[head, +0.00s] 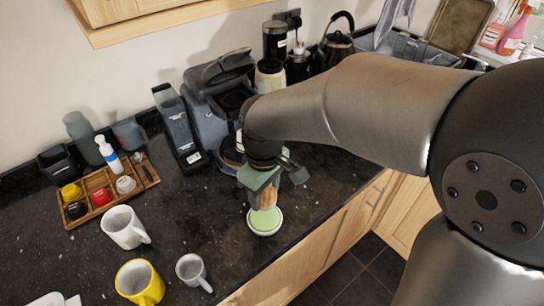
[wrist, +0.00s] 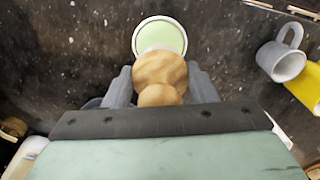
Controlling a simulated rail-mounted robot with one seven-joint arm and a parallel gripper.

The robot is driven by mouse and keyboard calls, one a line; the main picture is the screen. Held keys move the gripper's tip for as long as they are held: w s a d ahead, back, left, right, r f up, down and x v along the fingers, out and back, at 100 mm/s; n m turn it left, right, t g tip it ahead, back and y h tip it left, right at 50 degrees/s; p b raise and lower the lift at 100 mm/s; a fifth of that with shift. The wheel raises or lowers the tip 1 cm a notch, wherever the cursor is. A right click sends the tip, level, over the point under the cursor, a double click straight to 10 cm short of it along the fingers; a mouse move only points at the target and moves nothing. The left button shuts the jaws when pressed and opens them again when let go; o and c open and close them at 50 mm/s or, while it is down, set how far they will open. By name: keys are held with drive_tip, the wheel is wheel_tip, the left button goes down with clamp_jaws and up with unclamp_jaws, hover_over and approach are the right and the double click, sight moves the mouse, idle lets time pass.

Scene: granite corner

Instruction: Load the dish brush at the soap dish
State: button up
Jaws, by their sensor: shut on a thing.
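My gripper (head: 266,186) is shut on the dish brush (head: 267,195), a wooden round-topped piece. In the wrist view the brush (wrist: 160,72) sits between the two grey fingers (wrist: 161,88). The soap dish (head: 264,222), a round white dish with a pale green surface, lies on the dark counter below the brush. In the wrist view the soap dish (wrist: 160,36) shows just beyond the brush, which hides its near edge. The bristles are hidden in the wrist view, and I cannot tell whether they touch the green surface.
A grey mug (head: 192,270), a yellow mug (head: 139,282) and a white mug (head: 125,228) stand to the left. A wooden tray (head: 88,212) with small jars is farther left. A coffee machine (head: 215,105) stands behind. The counter's front edge is close to the dish.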

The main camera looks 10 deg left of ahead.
drive_tip(key=b, duration=0.5)
hover_over(266, 217)
drive_tip(key=shift+f, duration=3.15)
drive_tip(key=shift+f, duration=0.6)
drive_tip(key=shift+r+p, duration=2.5)
drive_tip(key=shift+r, duration=1.15)
drive_tip(key=shift+f, duration=0.1)
